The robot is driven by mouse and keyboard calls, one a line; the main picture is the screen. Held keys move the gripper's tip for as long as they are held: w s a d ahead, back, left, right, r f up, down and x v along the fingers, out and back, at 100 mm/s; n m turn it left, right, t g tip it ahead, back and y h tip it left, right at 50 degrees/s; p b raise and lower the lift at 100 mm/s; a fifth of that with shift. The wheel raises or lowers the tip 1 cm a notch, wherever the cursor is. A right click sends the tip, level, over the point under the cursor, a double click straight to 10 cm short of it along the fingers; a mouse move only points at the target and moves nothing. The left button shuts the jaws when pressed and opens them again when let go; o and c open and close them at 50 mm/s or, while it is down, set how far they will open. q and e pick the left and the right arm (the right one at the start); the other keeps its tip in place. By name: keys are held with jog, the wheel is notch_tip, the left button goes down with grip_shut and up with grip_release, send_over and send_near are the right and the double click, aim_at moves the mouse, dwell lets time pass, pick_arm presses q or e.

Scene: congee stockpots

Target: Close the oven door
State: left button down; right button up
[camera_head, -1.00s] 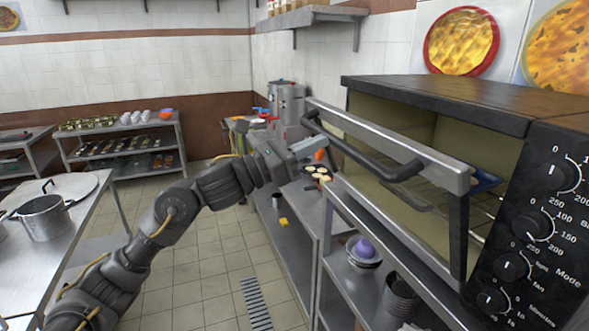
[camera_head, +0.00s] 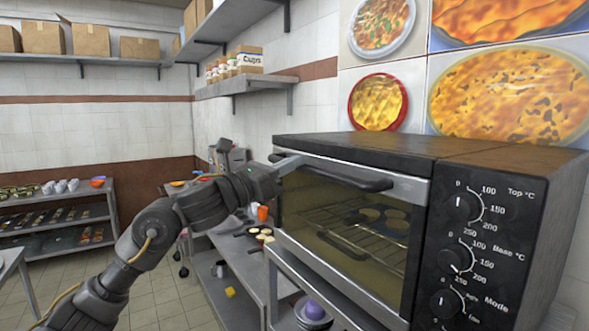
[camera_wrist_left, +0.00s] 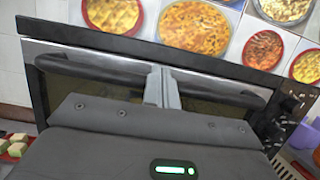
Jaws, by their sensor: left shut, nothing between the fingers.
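The black oven (camera_head: 400,150) stands at the right in the head view. Its glass door (camera_head: 345,225) with a steel frame now sits upright against the oven front, and I see no clear gap. A dark bar handle (camera_head: 340,178) runs along the top of the door. My left gripper (camera_head: 290,166) is shut and empty, at the upper left of the door by the handle. In the left wrist view the closed fingers (camera_wrist_left: 162,88) point at the door's top strip, between two stretches of the handle (camera_wrist_left: 95,70). My right gripper is out of view.
Inside the oven, a rack (camera_head: 355,235) holds a dark pan with round pieces. The oven's knobs (camera_head: 462,207) are on its right panel. A steel counter (camera_head: 235,245) with a pan lies left of the oven. Shelves with goods (camera_head: 60,215) stand far left.

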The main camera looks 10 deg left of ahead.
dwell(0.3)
pick_arm(q)
jog(key=s+a+r+b, duration=0.2)
jog(key=s+a+b, duration=0.2)
jog(key=s+a, duration=0.5)
jog(key=shift+s+a+r, duration=0.25)
jog(key=shift+s+r, duration=0.1)
jog(key=shift+s, duration=0.15)
jog(key=shift+w, duration=0.1)
